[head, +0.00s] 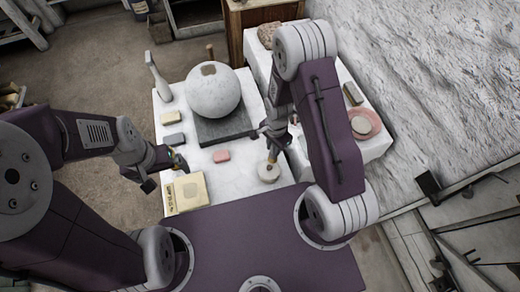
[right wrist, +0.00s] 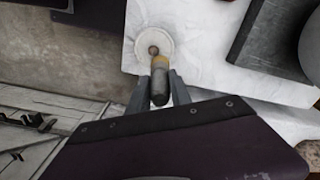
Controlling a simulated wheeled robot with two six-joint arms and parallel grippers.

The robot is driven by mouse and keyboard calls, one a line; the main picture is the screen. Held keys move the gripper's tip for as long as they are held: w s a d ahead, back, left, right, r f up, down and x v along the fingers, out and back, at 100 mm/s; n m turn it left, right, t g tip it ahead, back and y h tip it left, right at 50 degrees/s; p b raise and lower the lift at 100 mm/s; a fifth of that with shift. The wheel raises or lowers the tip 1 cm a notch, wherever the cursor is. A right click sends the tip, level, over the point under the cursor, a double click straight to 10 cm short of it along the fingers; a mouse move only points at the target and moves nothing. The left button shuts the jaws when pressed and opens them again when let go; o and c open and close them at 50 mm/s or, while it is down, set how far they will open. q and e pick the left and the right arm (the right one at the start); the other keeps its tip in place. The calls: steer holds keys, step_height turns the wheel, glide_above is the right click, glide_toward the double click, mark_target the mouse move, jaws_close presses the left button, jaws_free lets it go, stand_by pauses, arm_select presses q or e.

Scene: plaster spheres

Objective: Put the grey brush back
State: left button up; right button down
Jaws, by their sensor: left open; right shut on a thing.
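My right gripper (head: 272,135) is shut on the grey brush (head: 272,156), which has a dark grey handle and a yellow band. The right wrist view shows the brush (right wrist: 159,85) between the two fingers (right wrist: 160,97), pointing at a round pale disc (right wrist: 154,47) with a brown spot in its middle. In the head view the brush's lower end is over or on this disc (head: 268,173), near the white table's front right; I cannot tell whether they touch.
A white sphere (head: 212,95) rests on a dark slab (head: 224,131). A pink block (head: 221,156), a grey block (head: 175,140) and a cream block (head: 171,118) lie on the white table (head: 205,172). A second white bench at right holds a pink dish (head: 370,122).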

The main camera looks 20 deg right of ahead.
steer(key=w+a+f, duration=0.3)
steer(key=w+f, duration=0.7)
steer(key=shift+f, duration=0.3)
steer(key=shift+a+b, duration=0.1)
steer(key=shift+b, duration=0.2)
steer(key=shift+f, duration=0.2)
steer(key=c, duration=1.2)
jaws_free()
steer(key=shift+o, duration=0.2)
steer(key=shift+r, duration=0.1)
